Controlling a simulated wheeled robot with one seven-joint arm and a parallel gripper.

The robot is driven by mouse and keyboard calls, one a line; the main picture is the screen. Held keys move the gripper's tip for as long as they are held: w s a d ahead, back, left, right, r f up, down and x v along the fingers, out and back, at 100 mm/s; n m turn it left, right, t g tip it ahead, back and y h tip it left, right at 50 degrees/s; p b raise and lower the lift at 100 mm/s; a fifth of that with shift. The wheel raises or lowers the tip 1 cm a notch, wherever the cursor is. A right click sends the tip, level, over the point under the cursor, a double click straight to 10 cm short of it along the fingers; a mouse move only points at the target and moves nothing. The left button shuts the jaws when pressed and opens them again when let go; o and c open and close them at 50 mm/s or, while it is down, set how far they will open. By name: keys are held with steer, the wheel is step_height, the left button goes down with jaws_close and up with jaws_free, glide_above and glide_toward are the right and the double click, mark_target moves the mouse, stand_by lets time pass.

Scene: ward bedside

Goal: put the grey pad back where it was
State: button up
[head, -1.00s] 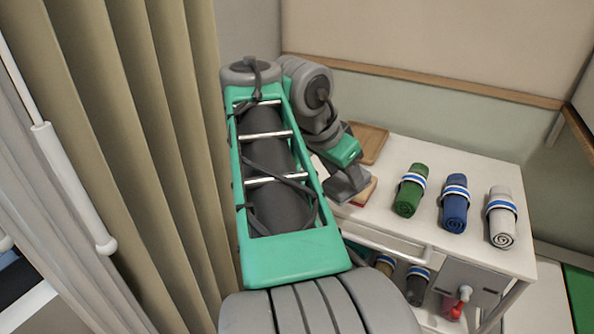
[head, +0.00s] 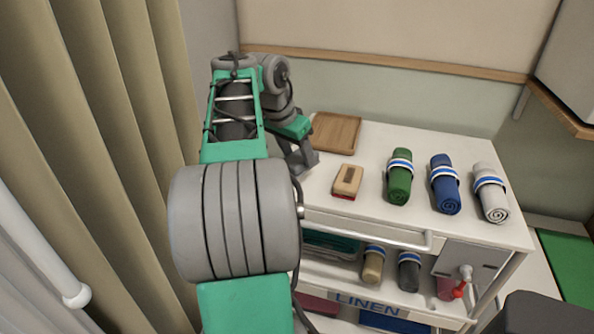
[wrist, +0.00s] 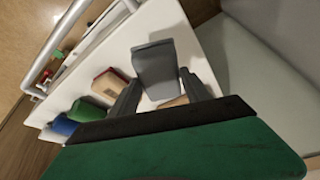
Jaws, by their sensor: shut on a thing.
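The grey pad (wrist: 153,62) is a flat grey slab between the two dark fingers of my gripper (wrist: 158,80) in the wrist view. My gripper is shut on it. In the head view, my gripper (head: 299,160) is at the left end of the white cart top (head: 425,145), left of a wooden block with a red underside (head: 348,180). Grey pad and grey gripper parts are hard to tell apart there. I cannot tell whether the pad touches the cart top.
A wooden tray (head: 336,133) lies behind the block. Green (head: 400,178), blue (head: 446,187) and white (head: 491,194) rolled towels lie to the right. More rolls are on the shelf below. A beige curtain (head: 95,150) hangs at left. A rail (head: 370,230) runs along the cart's front.

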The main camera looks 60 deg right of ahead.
steer(key=x, duration=0.2)
steer(key=w+b+x, duration=0.1)
steer(key=x, duration=0.2)
steer(key=shift+a+f, duration=0.15)
steer(key=shift+a, duration=0.05)
steer(key=o, duration=1.2)
steer(key=p+v, duration=0.4)
steer(key=v, duration=0.7)
steer(key=shift+w, duration=0.1)
steer(key=shift+a+r+p, duration=0.3)
steer(key=shift+r, duration=0.2)
